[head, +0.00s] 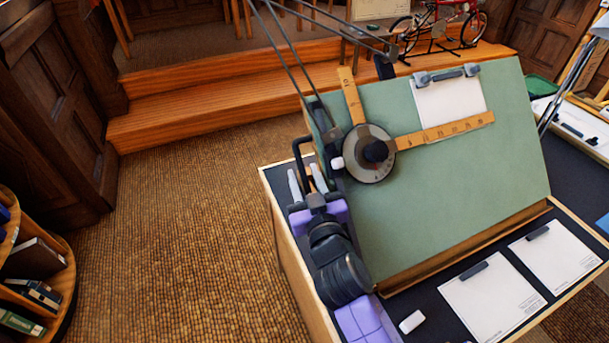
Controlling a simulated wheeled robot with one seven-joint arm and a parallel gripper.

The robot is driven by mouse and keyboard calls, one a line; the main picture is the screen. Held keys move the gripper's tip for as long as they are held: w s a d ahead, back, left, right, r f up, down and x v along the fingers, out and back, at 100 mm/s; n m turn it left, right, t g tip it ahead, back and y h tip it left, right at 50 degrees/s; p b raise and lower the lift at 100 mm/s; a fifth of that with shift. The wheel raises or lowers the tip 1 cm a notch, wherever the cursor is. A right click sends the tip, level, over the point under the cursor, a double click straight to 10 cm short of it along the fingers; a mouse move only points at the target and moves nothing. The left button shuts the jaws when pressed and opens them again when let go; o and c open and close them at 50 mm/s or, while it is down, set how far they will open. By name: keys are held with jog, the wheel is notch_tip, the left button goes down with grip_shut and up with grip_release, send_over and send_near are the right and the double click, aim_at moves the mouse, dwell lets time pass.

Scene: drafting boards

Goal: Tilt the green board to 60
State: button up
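The green board (450,190) stands tilted on the dark desk, its lower edge along a wooden ledge (465,245). A black handle (297,150) sticks out at its left edge. My gripper (305,177) is just below this handle, beside the board's left edge. Its two pale fingers are apart, with no object visibly held between them. I cannot tell whether they touch the handle. No readable tilt angle shows. A drafting head with a round dial (369,165) and two wooden rulers (445,131) lies over the board. A clip holds a white sheet (450,100) on it.
Two clipped sheets (490,303) and a white eraser (411,321) lie on the desk in front of the board. Another desk with papers (575,125) is at right. Wooden steps (220,90) rise behind. A bookshelf (35,270) is at lower left. Carpet (180,240) between is clear.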

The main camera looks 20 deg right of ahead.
grip_shut()
dwell(1.4)
